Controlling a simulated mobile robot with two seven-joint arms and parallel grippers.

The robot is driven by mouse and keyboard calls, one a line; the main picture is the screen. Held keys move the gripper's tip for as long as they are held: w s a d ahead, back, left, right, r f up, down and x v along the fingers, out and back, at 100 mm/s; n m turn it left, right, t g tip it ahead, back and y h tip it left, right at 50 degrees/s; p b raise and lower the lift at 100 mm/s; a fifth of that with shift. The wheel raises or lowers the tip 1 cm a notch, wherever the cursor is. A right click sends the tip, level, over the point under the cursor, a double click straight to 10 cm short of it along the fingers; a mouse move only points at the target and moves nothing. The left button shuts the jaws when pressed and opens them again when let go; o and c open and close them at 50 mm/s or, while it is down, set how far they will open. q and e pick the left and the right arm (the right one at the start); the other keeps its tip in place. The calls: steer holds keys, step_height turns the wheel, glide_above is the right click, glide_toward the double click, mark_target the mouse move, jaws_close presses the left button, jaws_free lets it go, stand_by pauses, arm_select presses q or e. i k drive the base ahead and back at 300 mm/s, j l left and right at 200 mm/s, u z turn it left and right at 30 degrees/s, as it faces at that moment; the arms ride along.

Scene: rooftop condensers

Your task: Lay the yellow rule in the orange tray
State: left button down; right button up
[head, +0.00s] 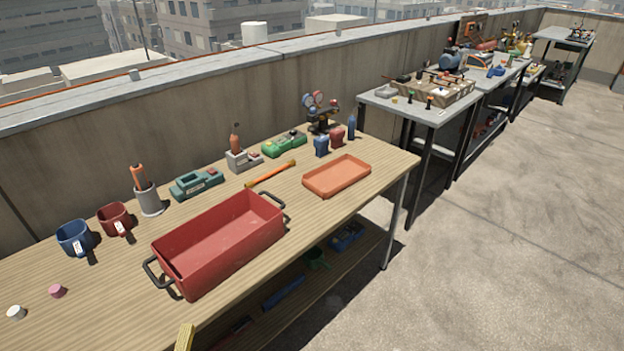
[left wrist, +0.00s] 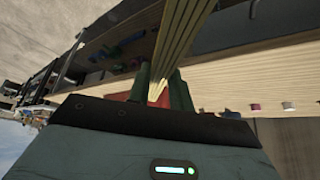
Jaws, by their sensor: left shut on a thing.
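The yellow rule (head: 184,338) shows only as a short piece at the bottom edge of the head view, by the table's front edge. In the left wrist view the rule (left wrist: 187,42) runs up from between the fingers of my left gripper (left wrist: 162,88), which is shut on it. The orange tray (head: 337,188) is shallow and empty and lies at the right end of the wooden table, well apart from the rule. My left gripper is outside the head view, and my right gripper shows in neither view.
A deep red bin (head: 222,240) with black handles stands between the rule and the orange tray. An orange-yellow stick (head: 270,174) lies behind it. Mugs (head: 75,238), a grey holder (head: 149,200) and green devices (head: 284,144) line the back. The wood (head: 125,300) left of the bin is clear.

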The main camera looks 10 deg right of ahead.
mark_target(337, 177)
steer(key=i+l+z, duration=0.5)
steer(key=z, duration=0.2)
steer(key=i+z, duration=0.35)
steer(key=i+l+u, duration=0.2)
steer(key=i, duration=0.3)
steer(key=i+l+u, duration=0.25)
steer(key=i, duration=0.2)
steer(key=i+l+u, duration=0.2)
steer(key=u, duration=0.2)
steer(key=i+l+u, duration=0.25)
steer(key=u, duration=0.15)
steer(key=i+l+u, duration=0.25)
steer(key=u, duration=0.15)
steer(key=l, duration=0.1)
